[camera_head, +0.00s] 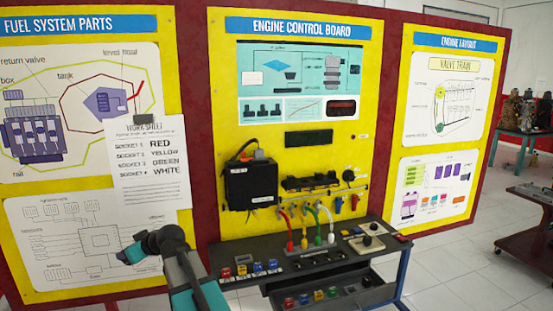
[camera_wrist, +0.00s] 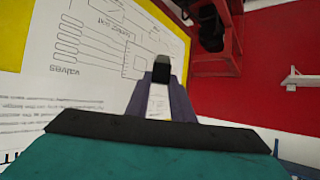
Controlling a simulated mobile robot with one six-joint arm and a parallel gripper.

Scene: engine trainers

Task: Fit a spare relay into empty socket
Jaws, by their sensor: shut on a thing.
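My gripper (camera_wrist: 161,82) is shut on a small dark block (camera_wrist: 161,69) at its fingertips; I cannot tell whether this is a relay. In the head view my arm is at the lower left, before the lower left poster, away from the bench. Small red (camera_head: 241,270), yellow (camera_head: 257,268) and blue (camera_head: 273,266) blocks, which look like relays, stand on the left of the bench top (camera_head: 232,283). Red, yellow, green and white leads (camera_head: 331,238) reach down to the middle of the bench. An empty socket is too small to make out.
An open drawer (camera_head: 375,291) below the bench top holds several coloured blocks. A worksheet (camera_head: 150,165) lists sockets 1 to 4 as red, yellow, green, white. A black box (camera_head: 250,185) hangs on the engine control board (camera_head: 225,60). Two trolleys stand at the right.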

